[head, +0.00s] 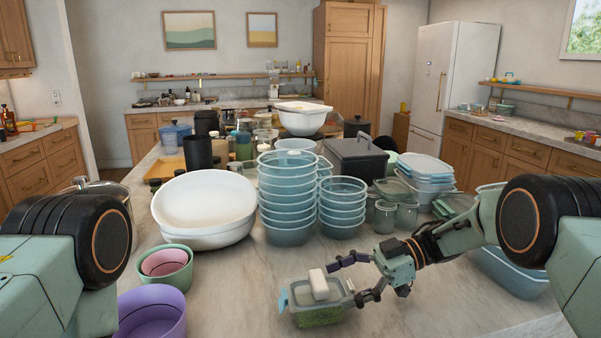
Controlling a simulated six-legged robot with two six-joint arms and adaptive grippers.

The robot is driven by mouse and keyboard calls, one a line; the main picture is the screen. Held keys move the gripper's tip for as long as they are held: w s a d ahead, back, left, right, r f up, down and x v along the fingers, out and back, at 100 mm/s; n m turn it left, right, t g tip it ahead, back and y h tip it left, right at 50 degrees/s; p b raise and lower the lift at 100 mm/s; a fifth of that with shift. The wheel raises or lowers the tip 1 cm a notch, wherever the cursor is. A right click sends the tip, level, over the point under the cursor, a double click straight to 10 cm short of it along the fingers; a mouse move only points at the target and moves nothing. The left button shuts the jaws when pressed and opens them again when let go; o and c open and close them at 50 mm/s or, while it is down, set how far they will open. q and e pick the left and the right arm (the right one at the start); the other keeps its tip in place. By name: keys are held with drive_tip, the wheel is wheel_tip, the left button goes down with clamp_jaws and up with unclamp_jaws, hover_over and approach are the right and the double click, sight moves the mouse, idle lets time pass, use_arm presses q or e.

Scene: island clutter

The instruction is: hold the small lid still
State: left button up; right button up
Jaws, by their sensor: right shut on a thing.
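A clear food container (318,314) with green contents and a light blue clip stands on the counter at the front. A small white lid (319,285) is tilted up at its top; whether it touches the container is unclear. My right gripper (343,282) reaches in from the right, its dark fingers above and beside the lid's right side. It is shut on the small lid, though the exact contact is hard to see. My left gripper is out of view.
Stacked blue bowls (287,205) and a large white basin (204,205) stand behind. Green and pink bowls (166,266) and a purple bowl (150,314) are at the left. A blue bin (512,272) is at the right. The counter front right of the container is clear.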

drive_tip(key=shift+f, duration=0.1)
drive_tip(key=o, duration=1.7)
drive_tip(key=shift+c, duration=0.2)
drive_tip(key=shift+d, duration=0.1)
drive_tip(key=v, duration=1.1)
drive_tip(key=shift+w+d, duration=0.15)
drive_tip(key=shift+d, duration=0.2)
drive_tip(key=shift+a, duration=0.1)
drive_tip(key=x, duration=1.1)
drive_tip(key=shift+a, duration=0.4)
